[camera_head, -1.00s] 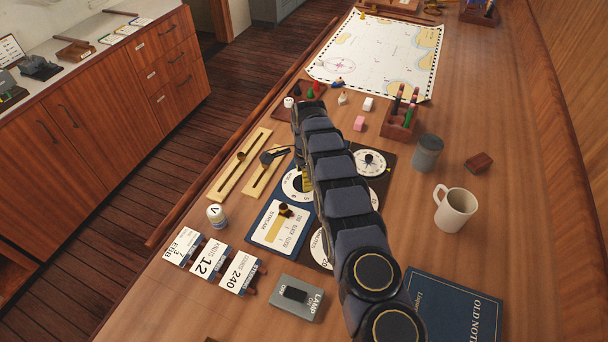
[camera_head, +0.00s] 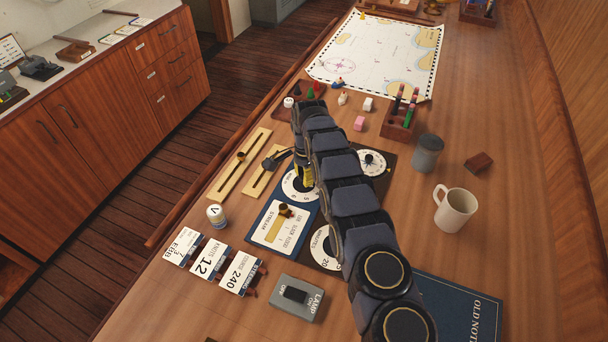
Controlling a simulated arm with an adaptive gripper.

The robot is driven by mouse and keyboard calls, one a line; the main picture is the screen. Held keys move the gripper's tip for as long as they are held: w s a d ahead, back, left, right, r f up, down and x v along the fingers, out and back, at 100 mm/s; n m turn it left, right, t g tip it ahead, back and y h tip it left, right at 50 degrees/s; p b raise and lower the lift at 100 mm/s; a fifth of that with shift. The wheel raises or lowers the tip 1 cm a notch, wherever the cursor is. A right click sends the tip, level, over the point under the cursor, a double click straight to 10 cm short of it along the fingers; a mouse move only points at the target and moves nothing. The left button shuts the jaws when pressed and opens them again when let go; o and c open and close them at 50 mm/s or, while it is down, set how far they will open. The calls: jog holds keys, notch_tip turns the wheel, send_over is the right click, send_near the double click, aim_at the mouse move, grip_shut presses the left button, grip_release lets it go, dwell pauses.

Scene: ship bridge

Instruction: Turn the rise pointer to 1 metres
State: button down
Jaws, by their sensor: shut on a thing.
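A dark panel (camera_head: 392,160) with round white dials lies on the wooden desk. My gripper (camera_head: 306,188) is low over the left white dial (camera_head: 290,187), shut on a yellowish pointer (camera_head: 309,176) at that dial. My arm covers the right part of this dial, so its marks and the pointer's exact reading are hidden. A third dial (camera_head: 322,245) is partly hidden below. I cannot read which dial is labelled rise.
Brass sliders (camera_head: 240,165) and a blue-edged stream card (camera_head: 282,228) lie left of my arm. A grey lamp switch (camera_head: 296,297) is in front. A white mug (camera_head: 455,208), a grey cup (camera_head: 427,153) and a pen box (camera_head: 400,120) stand to the right.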

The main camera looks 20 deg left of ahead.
jog(key=n, duration=0.5)
jog(key=shift+n, duration=0.3)
jog(key=n, duration=1)
jog(key=shift+f+n, duration=0.1)
jog(key=shift+n, duration=2.5)
jog(key=c, duration=0.8)
grip_release()
